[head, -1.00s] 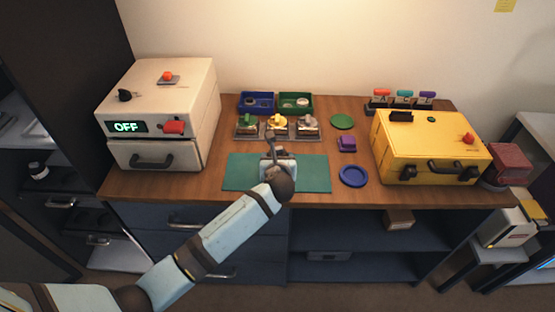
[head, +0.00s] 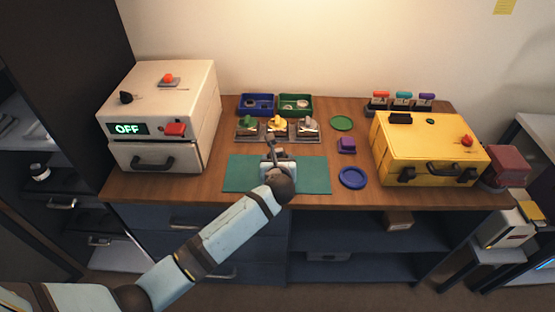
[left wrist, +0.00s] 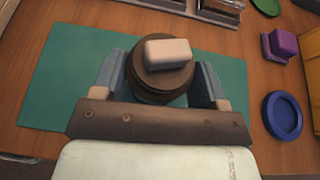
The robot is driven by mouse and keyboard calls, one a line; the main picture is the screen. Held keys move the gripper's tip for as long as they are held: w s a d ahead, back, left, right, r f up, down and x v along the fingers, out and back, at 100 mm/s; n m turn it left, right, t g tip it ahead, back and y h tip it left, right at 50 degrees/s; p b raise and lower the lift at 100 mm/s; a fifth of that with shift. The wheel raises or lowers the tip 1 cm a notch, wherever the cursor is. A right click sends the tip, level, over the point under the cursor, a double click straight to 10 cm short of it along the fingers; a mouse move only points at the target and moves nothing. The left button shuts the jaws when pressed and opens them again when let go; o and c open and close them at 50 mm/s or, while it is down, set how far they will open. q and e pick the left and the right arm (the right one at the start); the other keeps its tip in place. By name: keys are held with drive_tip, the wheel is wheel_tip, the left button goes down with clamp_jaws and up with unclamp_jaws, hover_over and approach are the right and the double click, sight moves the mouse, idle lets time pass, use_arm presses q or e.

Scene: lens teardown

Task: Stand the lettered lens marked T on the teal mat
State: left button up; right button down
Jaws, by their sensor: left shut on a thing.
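My left gripper (head: 281,164) is above the middle of the teal mat (head: 238,173). In the left wrist view its two blue-grey fingers (left wrist: 160,84) are closed on either side of a dark brown, round, stepped piece (left wrist: 158,92) with a pale block (left wrist: 167,53) on top. The piece is over the mat; I cannot tell whether its base touches the cloth. No letter T can be read on it, so I cannot confirm that it is the lens. The arm and hand hide most of it in the head view. My right gripper is not in view.
Behind the mat stand several holders with coloured tops (head: 277,123) and blue and green bins (head: 294,104). Right of the mat are a purple block (head: 347,145) and blue dish (head: 352,177). A white machine (head: 160,105) stands left, a yellow case (head: 430,148) right.

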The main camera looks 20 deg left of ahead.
use_arm(q)
drive_tip(key=shift+r, duration=0.1)
drive_tip(key=shift+f, duration=0.35)
idle(0.5)
drive_tip(key=o, duration=1)
drive_tip(key=shift+f, duration=0.15)
drive_tip(key=shift+s, duration=0.1)
drive_tip(key=v, duration=1.3)
drive_tip(key=shift+s+d+p, duration=0.15)
drive_tip(key=shift+s+p, duration=0.15)
drive_tip(key=shift+p, duration=0.05)
